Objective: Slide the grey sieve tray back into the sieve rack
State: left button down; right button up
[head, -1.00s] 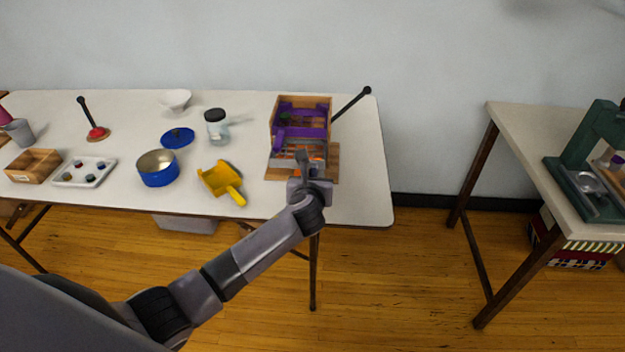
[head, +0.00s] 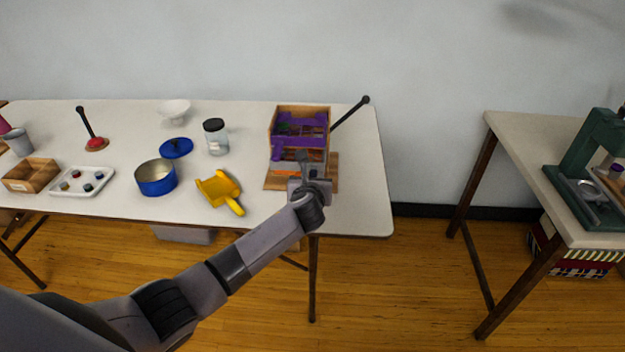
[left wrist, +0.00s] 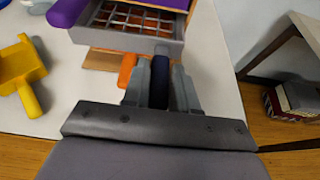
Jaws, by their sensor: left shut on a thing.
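The sieve rack (head: 302,109) is a wooden frame near the right end of the long table, with a purple tray (head: 287,129) in its upper part. The grey sieve tray (left wrist: 165,47), with a grid inside, sticks out of the rack front below the purple one. My left gripper (head: 304,160) is at the rack's front. In the left wrist view its fingers (left wrist: 160,85) are shut on the tray's dark handle (left wrist: 160,68). An orange handle (left wrist: 127,70) shows just left of them, lower down. How deep the grey tray sits is partly hidden by the gripper. My right gripper is out of view.
A black-knobbed lever (head: 349,115) leans out at the rack's right. A yellow scoop (head: 218,188), a blue pot (head: 155,178) and a lidded jar (head: 215,137) stand to the left. The tabletop right of the rack is clear.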

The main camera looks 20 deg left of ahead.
aim_at(313, 168)
pick_arm(q)
jog(key=shift+w, duration=0.1)
jog(key=shift+w+a+f+b, duration=0.1)
jog(key=shift+w+a+b, duration=0.15)
jog(key=shift+w+b, duration=0.55)
jog(key=shift+w+a+b, duration=0.25)
jog(key=shift+w+b, duration=0.2)
jog(key=shift+w, duration=0.55)
jog(key=shift+w+a, duration=0.15)
jog(key=shift+w, duration=0.3)
jog(key=shift+f, duration=0.1)
jog(key=c, duration=0.8)
grip_release()
jog(key=shift+s, duration=0.1)
